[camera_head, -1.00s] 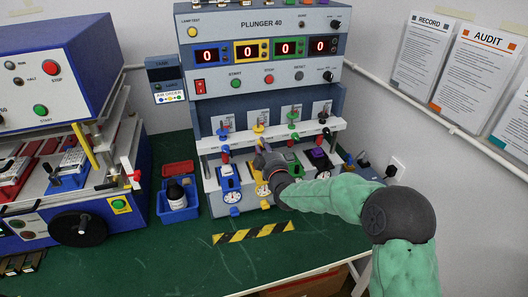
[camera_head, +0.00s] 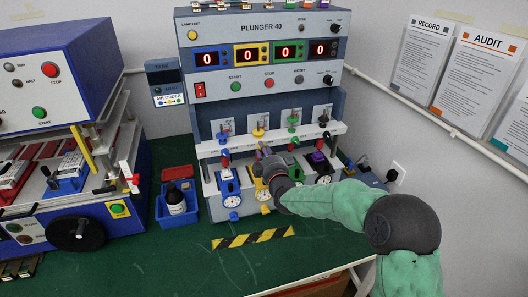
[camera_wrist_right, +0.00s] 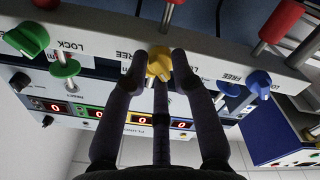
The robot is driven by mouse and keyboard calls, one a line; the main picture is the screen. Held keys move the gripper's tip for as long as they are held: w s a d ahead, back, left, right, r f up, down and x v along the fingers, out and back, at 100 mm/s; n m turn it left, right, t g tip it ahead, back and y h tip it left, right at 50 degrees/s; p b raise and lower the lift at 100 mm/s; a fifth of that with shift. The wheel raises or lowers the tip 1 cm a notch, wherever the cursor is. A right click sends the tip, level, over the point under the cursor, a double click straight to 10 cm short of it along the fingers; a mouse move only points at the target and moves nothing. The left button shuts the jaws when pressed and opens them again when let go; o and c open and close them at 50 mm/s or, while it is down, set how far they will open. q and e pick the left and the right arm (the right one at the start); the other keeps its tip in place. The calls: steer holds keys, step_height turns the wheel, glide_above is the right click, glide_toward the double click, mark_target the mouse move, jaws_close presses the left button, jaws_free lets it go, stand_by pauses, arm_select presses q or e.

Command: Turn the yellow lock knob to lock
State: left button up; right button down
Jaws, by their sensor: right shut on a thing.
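The yellow lock knob (camera_wrist_right: 159,64) shows in the right wrist view on the front of the white rail, between my fingertips. My right gripper (camera_wrist_right: 157,62) is shut on it, with a dark finger on each side. Which mark the knob points to I cannot tell. In the head view my right gripper (camera_head: 262,152) is at the second station of the plunger machine and hides most of this knob. My left gripper is not in view.
A green knob (camera_wrist_right: 27,38) and a blue knob (camera_wrist_right: 258,84) sit on the same rail (camera_wrist_right: 95,50), either side of my fingers. Dial gauges stand below the rail. The front green tabletop (camera_head: 180,262) is clear.

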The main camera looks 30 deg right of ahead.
steer(key=c, duration=1)
jaws_free()
steer(key=shift+c, duration=0.2)
steer(key=shift+s+a, duration=0.1)
steer(key=v, duration=1.1)
steer(key=shift+s, duration=0.4)
steer(key=shift+a, duration=0.15)
